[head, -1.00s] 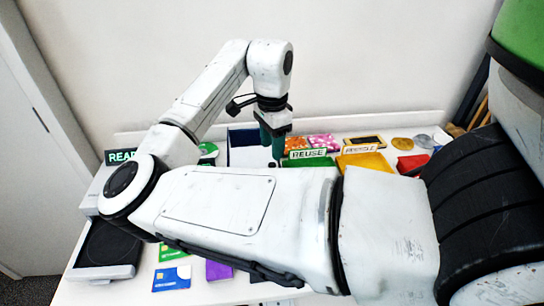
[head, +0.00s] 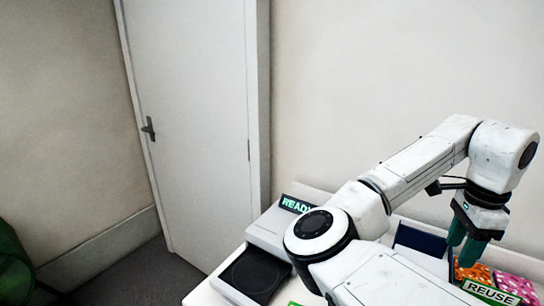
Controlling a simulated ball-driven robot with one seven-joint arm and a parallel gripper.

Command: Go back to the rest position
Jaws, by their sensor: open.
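My gripper (head: 468,246) hangs at the right of the head view, at the end of my white arm. Its green fingers point down and are open, with nothing seen between them. It is above the back part of the white table (head: 206,297), near a dark blue item (head: 421,238) and an orange patterned item (head: 473,272). My forearm and elbow hide much of the table.
A device with a lit READY display (head: 296,205) and a black round plate (head: 254,275) stands at the table's left end. A REUSE sign (head: 490,292) and a pink patterned item (head: 515,286) are at lower right. A closed door (head: 195,120) and bare floor lie left. A green object (head: 12,265) is at far left.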

